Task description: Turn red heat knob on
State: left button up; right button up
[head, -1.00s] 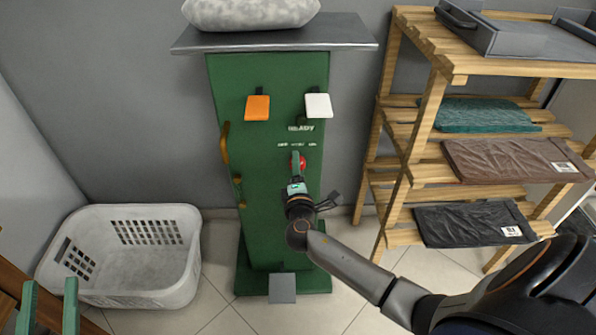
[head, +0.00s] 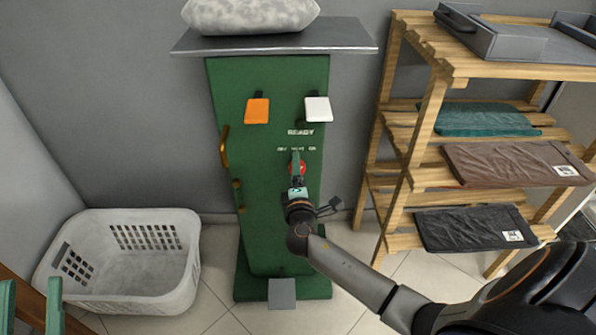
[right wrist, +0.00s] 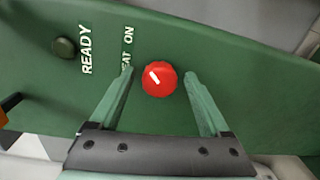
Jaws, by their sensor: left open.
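The red heat knob (head: 302,168) is on the front of the green press cabinet (head: 270,230), below the READY label. In the right wrist view the red knob (right wrist: 159,79) shows a short white slanted mark, close to lettering that ends in "ON". My right gripper (head: 297,174) is at the knob in the head view. In the right wrist view its green fingers (right wrist: 159,92) are apart on either side of the knob, with gaps showing. My left gripper (head: 30,302) is open and empty at the bottom left, far from the knob.
An orange paddle (head: 257,111) and a white paddle (head: 318,109) stick out above the knob. A brass handle (head: 225,147) is on the cabinet's left edge. A white basket (head: 130,285) stands on the left floor. A wooden rack (head: 420,130) stands close on the right.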

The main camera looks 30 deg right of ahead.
pick_arm(q)
notch_tip(320, 180, down, 9)
jog(key=w+n+g+y+p, duration=0.1)
jog(key=w+n+g+y, duration=0.1)
jog(key=g+y, duration=0.1)
jog(key=shift+w+a+r+n+p, duration=0.15)
jog(key=shift+w+a+n+p, duration=0.15)
jog(key=shift+w+a+n, duration=0.1)
pick_arm(e)
jog(key=v, duration=1.2)
jog(key=shift+s, duration=0.25)
jog(key=shift+a, duration=0.15)
